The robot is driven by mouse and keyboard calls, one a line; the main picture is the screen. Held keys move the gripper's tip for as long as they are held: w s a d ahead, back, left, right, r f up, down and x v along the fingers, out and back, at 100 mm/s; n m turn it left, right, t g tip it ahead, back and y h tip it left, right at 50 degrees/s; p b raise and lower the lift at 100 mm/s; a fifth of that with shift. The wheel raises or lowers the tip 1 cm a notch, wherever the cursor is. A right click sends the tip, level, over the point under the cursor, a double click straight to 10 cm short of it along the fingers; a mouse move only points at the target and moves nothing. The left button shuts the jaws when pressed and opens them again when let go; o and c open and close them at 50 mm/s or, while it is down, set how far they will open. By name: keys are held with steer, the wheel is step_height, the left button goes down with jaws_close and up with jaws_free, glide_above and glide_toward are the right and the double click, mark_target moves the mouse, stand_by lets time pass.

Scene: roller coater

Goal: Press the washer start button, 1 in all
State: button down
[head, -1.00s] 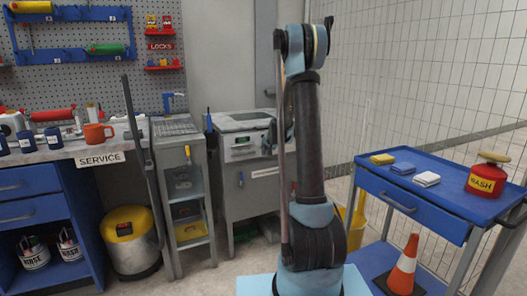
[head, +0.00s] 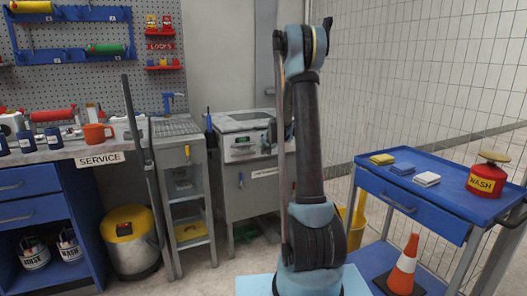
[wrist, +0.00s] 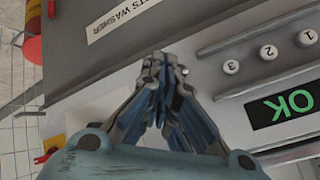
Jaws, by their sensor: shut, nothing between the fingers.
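The parts washer (head: 240,180) is a grey cabinet behind my arm in the head view. Its front panel fills much of the wrist view (wrist: 225,25), seen upside down, with a "PARTS WASHER" label. Three round white buttons numbered 1 (wrist: 306,38), 2 (wrist: 268,52) and 3 (wrist: 231,67) sit in a row beside a green "OK" display (wrist: 284,107). My gripper (wrist: 165,62) is shut and empty, its tips in front of the panel, left of button 3. Whether the tips touch the panel cannot be told. No button labelled start can be read; the fingers hide part of the panel.
A blue cart (head: 440,205) with sponges and a red wash can (head: 487,178) stands at the right, with an orange cone (head: 404,268) on its lower shelf. A grey shelf stand (head: 186,190) and the service bench (head: 60,155) are left of the washer.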

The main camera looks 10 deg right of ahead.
steer(key=shift+w+a, duration=0.1)
steer(key=shift+w, duration=0.3)
stand_by(0.4)
steer(key=shift+s, duration=0.15)
steer(key=shift+s+d, duration=0.25)
steer(key=shift+s, duration=0.45)
steer(key=shift+s, duration=0.1)
steer(key=s, duration=0.1)
steer(key=s+d, duration=0.1)
steer(key=s, duration=0.2)
steer(key=shift+s+d, duration=0.25)
steer(key=shift+d, duration=0.05)
stand_by(0.4)
stand_by(0.4)
